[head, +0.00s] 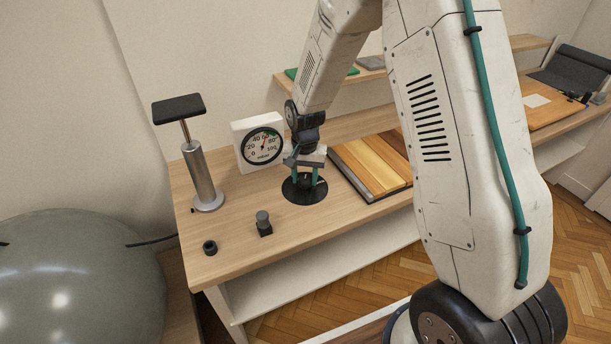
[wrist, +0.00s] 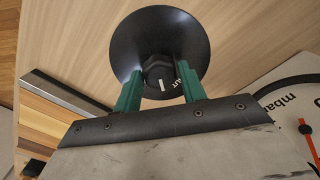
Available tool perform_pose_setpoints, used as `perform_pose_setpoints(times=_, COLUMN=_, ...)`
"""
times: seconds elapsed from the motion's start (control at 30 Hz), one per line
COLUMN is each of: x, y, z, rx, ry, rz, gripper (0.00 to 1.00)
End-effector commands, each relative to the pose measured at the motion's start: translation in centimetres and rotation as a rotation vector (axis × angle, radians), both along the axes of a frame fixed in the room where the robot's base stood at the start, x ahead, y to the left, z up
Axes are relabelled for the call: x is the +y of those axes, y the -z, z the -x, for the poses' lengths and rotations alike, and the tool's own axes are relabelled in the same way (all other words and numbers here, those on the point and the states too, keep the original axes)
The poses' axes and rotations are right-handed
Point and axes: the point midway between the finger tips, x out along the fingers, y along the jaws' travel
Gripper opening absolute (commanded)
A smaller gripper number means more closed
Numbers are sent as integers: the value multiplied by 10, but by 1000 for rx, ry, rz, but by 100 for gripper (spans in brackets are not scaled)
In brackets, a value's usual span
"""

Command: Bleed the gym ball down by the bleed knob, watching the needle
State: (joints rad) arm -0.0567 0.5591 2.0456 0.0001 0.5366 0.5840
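The bleed knob (wrist: 160,72), black with a white mark, sits at the centre of a round black plate (wrist: 198,30); this plate (head: 291,196) lies on the bench in the head view. My gripper (wrist: 160,78) points down at it, its green fingers on either side of the knob with small gaps showing. In the head view my gripper (head: 306,180) partly hides the knob. The white gauge (head: 242,146) stands behind, its mbar dial facing me; its needle seems to point up and right, too small to read exactly. The grey-green gym ball (head: 75,275) is at lower left.
A pump (head: 203,175) with a black handle stands left on the bench (head: 235,245). A small black block (head: 264,225) and a black ring (head: 210,248) lie in front. Wooden boards (head: 370,165) lie right of my gripper. A dark hose (head: 150,242) runs by the ball.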

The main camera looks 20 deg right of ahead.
Motion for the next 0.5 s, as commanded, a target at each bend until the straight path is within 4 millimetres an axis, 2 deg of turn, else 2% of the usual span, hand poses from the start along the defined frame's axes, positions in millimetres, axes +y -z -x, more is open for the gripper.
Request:
perform_pose_setpoints(times=0.03, x=0, y=0, z=0, rx=0, ry=0, rz=0, gripper=26)
perform_pose_setpoints(times=0.1, x=0, y=0, z=0, rx=0, ry=0, rz=0, gripper=12)
perform_pose_setpoints(times=0.5, x=0, y=0, z=0, rx=0, ry=-68, rz=0, gripper=12)
